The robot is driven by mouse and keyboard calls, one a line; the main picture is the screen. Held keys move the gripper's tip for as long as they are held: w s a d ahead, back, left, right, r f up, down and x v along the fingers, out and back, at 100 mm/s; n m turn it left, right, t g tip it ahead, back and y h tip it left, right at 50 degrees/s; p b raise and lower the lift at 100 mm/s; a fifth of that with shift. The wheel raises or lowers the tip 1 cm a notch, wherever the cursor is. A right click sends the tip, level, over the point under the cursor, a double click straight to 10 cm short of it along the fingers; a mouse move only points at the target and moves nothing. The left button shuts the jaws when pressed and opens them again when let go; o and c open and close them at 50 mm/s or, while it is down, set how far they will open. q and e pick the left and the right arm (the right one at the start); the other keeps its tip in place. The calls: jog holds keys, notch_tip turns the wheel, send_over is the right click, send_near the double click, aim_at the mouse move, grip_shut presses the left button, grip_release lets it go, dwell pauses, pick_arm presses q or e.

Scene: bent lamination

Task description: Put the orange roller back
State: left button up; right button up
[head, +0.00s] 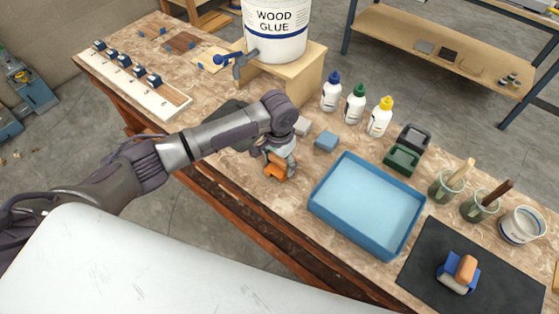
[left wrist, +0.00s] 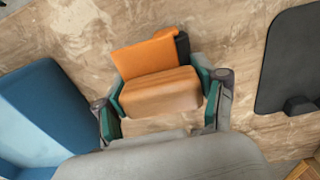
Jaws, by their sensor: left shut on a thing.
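My left gripper (head: 279,160) is shut on the orange roller (head: 275,170), just above or on the bench, left of the blue tray (head: 327,214). In the left wrist view the roller (left wrist: 157,92) lies between the two green-lined fingers of the left gripper (left wrist: 162,103). It has an orange body, a tan-orange part nearer the palm and a dark piece at its right end. I cannot tell whether it touches the bench. My right gripper is not in view.
A blue block (head: 326,142) lies near the gripper.

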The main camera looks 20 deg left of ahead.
pick_arm(q)
jog(key=shift+s+f, duration=0.2)
jog(key=shift+f, duration=0.15)
jog(key=shift+c, duration=0.4)
jog(key=o, duration=0.9)
jog(key=shift+f, duration=0.1)
jog(key=shift+o, duration=1.4)
jog(key=shift+w, duration=0.15)
notch_tip(320, 180, up, 14)
jog(key=shift+f+b, duration=0.25)
jog(key=shift+b, duration=0.3)
